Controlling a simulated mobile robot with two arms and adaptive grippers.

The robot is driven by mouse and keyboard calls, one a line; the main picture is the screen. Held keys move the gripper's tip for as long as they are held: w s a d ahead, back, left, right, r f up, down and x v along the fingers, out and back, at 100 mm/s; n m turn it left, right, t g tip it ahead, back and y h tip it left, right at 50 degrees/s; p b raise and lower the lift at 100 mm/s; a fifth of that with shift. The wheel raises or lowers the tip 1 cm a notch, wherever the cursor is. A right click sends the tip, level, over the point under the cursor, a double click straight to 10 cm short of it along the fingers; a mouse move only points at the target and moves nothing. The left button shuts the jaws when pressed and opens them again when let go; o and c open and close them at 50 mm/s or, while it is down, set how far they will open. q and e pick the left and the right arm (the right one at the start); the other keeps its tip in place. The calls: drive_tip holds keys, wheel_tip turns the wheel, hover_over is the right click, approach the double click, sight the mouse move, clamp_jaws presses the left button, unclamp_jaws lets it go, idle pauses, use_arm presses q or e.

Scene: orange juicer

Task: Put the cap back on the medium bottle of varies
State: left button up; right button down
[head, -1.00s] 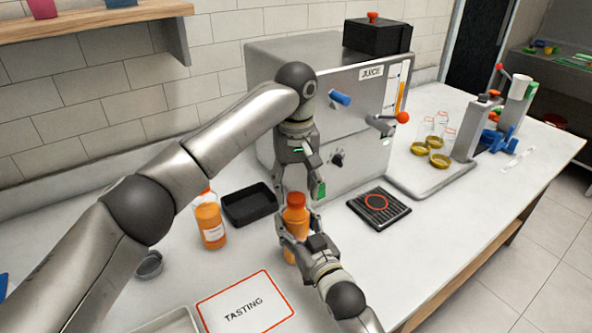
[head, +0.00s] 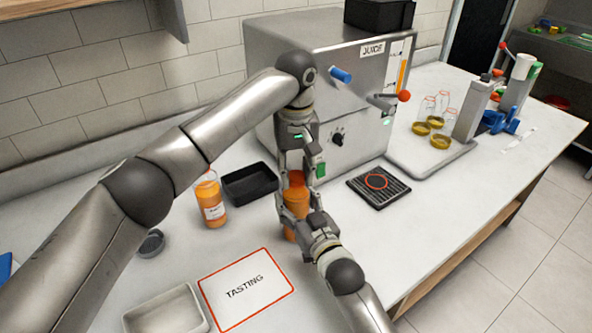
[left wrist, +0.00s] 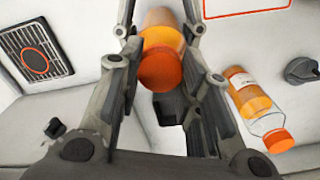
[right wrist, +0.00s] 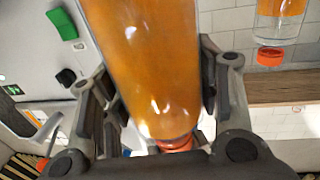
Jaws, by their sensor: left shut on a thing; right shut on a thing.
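The medium bottle (head: 297,203) of orange juice stands upright on the white counter, in front of the juice machine. Its orange-red cap (head: 296,177) sits at the bottle's top. In the left wrist view the cap (left wrist: 160,69) lies between the fingers, in line with the bottle. My left gripper (head: 298,182) comes from above and is shut on the cap. My right gripper (head: 299,215) is shut around the bottle's body from the front. The right wrist view shows the bottle (right wrist: 145,60) filling the jaws, with part of the cap (right wrist: 175,143) beyond it. The cap's thread is hidden.
Another capped juice bottle (head: 211,201) stands to the left, beside a black tray (head: 264,199). The juice machine (head: 345,112) is close behind. A drip grate (head: 366,196) lies right, a TASTING mat (head: 222,308) and a pale tray (head: 138,321) in front.

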use_arm(q)
drive_tip(key=m, duration=1.4)
drive_tip(key=shift+m, duration=0.4)
drive_tip(key=o, duration=1.2)
wheel_tip(320, 180, up, 12)
drive_tip(key=shift+f, duration=0.1)
use_arm(e)
drive_tip(key=shift+c, duration=2)
unclamp_jaws()
